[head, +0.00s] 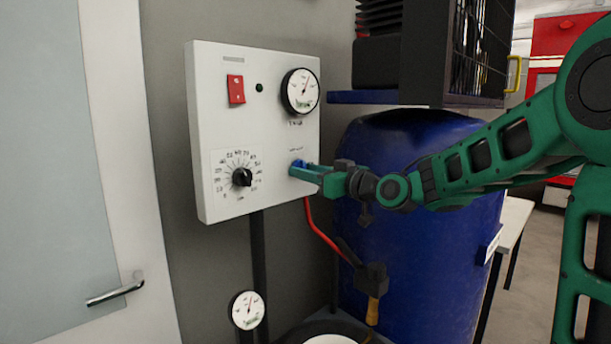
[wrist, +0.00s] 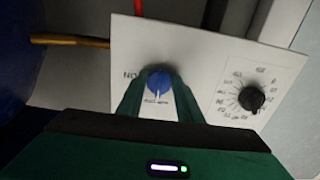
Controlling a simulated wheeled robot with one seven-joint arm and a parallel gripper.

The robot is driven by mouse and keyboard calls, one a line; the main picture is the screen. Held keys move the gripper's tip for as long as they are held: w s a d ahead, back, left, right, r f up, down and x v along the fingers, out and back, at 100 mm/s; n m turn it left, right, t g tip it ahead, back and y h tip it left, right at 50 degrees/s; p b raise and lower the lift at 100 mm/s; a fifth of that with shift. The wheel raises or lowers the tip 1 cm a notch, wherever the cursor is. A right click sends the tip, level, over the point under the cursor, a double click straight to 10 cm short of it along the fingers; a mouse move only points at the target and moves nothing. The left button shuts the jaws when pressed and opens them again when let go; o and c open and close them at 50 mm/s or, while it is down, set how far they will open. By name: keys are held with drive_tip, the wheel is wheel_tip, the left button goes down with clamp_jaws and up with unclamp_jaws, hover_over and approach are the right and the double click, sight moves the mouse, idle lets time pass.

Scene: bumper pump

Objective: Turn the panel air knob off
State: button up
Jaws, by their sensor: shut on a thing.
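The white control panel (head: 215,120) hangs on the wall in the head view. The small blue air knob (head: 297,163) is at its lower right, partly hidden by my gripper (head: 305,172). In the wrist view the blue knob (wrist: 159,80) sits between the green fingertips of my gripper (wrist: 159,88), which are shut on it. The letters "NO" show upside down beside the knob in the wrist view. A white mark shows on the knob's lower side there.
A black dial (head: 242,177) with numbers, a red switch (head: 236,89) and a round gauge (head: 300,91) are on the same panel. A blue barrel (head: 400,250) stands under my arm. A red hose (head: 320,232) runs below the panel. A door (head: 60,170) is at the left.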

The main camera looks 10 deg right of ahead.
drive_tip(key=shift+f, duration=0.2)
drive_tip(key=o, duration=1)
drive_tip(key=shift+r, duration=0.1)
drive_tip(key=v, duration=1)
drive_tip(key=shift+s+d, duration=0.2)
drive_tip(key=shift+s, duration=0.05)
